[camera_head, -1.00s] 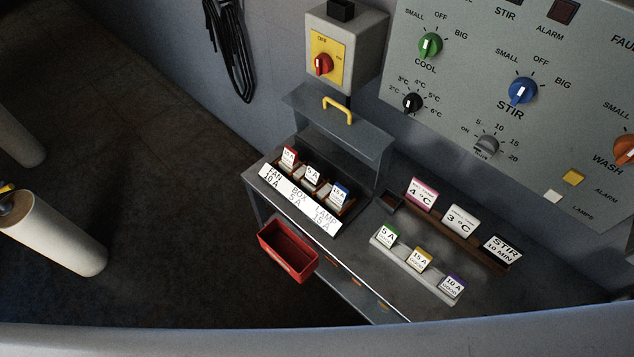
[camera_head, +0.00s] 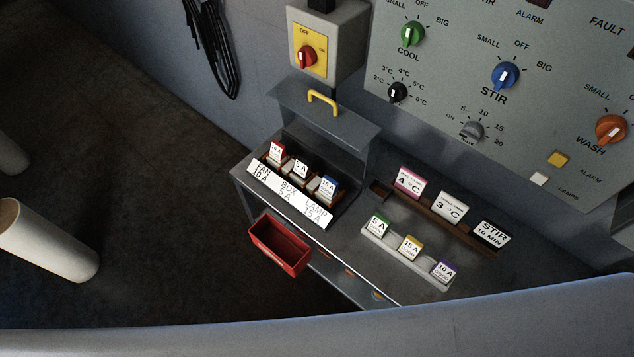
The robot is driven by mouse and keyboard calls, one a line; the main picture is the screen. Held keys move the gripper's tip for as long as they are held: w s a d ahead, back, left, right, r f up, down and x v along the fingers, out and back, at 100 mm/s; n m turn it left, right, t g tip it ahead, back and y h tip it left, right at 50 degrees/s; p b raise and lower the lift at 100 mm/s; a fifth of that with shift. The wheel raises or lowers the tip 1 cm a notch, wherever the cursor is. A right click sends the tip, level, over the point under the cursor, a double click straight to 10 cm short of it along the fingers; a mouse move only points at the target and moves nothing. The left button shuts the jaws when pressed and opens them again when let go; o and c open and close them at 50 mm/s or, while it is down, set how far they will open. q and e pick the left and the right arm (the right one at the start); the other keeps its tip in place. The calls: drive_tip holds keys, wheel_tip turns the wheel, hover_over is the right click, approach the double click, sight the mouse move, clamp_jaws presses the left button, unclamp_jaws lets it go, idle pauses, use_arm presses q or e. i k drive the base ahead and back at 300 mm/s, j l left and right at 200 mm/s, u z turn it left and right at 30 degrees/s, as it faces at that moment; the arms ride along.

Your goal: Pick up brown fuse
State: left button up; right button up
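The fuse box (camera_head: 355,210) stands open with its lid (camera_head: 325,118) raised. It holds a row of three fuses above a white label strip (camera_head: 287,193) reading FAN 10 A, BOX 5 A and LAMP 15 A. The middle fuse (camera_head: 299,168), marked 5 A, has a dark top that may be brown, but its colour is hard to tell at this size. A red 10 A fuse (camera_head: 276,151) is to its left and a blue 15 A fuse (camera_head: 328,186) to its right. Neither of my grippers shows.
A pale rack (camera_head: 405,263) holds green, yellow and purple fuses. Behind it a brown rail (camera_head: 432,217) carries tags. A red open bin (camera_head: 280,245) hangs at the front. A curved grey surface (camera_head: 320,340) crosses the bottom. Pale cylinders (camera_head: 50,243) stand left.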

sight(302, 169)
drive_tip(key=k+z, duration=0.2)
drive_tip(key=k, duration=0.15)
drive_tip(key=j+z, duration=0.15)
drive_tip(key=z, duration=0.25)
drive_tip(key=j+z, duration=0.2)
drive_tip(key=z, duration=0.15)
drive_tip(key=j+z, duration=0.2)
drive_tip(key=z, duration=0.2)
